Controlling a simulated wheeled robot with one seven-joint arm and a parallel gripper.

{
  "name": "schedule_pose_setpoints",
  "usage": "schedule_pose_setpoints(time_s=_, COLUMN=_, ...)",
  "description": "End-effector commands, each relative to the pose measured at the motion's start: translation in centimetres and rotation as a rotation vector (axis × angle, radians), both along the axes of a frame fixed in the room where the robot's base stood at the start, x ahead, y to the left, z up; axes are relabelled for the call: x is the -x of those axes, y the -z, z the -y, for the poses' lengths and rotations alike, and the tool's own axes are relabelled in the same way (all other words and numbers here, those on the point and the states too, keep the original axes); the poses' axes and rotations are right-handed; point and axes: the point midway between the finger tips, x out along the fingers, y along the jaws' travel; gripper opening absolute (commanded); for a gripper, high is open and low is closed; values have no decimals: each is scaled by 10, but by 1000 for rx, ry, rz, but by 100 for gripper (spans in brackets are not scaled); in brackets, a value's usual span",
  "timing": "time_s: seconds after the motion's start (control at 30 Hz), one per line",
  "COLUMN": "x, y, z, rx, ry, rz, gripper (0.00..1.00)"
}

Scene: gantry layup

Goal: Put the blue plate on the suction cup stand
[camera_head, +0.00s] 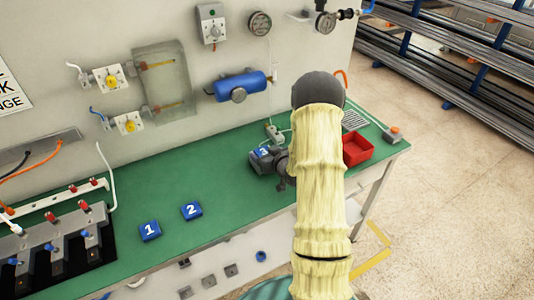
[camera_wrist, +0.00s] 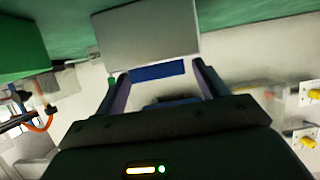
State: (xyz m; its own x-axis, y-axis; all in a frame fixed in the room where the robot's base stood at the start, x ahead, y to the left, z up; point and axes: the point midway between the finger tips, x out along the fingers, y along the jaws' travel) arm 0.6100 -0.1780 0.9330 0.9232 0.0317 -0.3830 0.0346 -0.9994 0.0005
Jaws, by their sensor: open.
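My gripper (camera_head: 283,167) is open and low over the green bench, beside a grey block (camera_head: 262,166) with a blue piece marked 3 (camera_head: 263,152) on or behind it. In the wrist view my gripper (camera_wrist: 160,76) has its two fingers apart. A blue strip (camera_wrist: 158,72), perhaps the blue plate's edge, shows between the fingertips against a grey block (camera_wrist: 145,30). I cannot tell whether the fingers touch it. Blue pieces marked 1 (camera_head: 150,231) and 2 (camera_head: 191,210) lie on the bench at left. I cannot identify the suction cup stand for sure.
A red tray (camera_head: 357,150) stands right of my arm on the green bench (camera_head: 225,222). Grey clamps (camera_head: 60,240) and hoses stand at left. A blue cylinder (camera_head: 240,84) and valves hang on the back wall. The bench's middle is mostly clear; my arm hides part of its right.

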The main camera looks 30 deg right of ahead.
Motion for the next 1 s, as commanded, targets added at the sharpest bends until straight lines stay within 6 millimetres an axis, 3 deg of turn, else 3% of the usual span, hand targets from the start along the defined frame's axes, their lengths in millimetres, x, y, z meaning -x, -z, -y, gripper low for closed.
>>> schedule_pose_setpoints(time_s=0.1, x=0, y=-4, z=0, rx=0, ry=0, rz=0, gripper=72)
schedule_pose_setpoints(time_s=0.27, x=17, y=-8, z=1, rx=0, ry=2, rz=0, gripper=72)
schedule_pose_setpoints(time_s=0.73, x=98, y=-42, z=4, rx=1, ry=2, rz=0, gripper=72)
schedule_pose_setpoints(time_s=1.0, x=112, y=-49, z=4, rx=0, ry=1, rz=0, gripper=72)
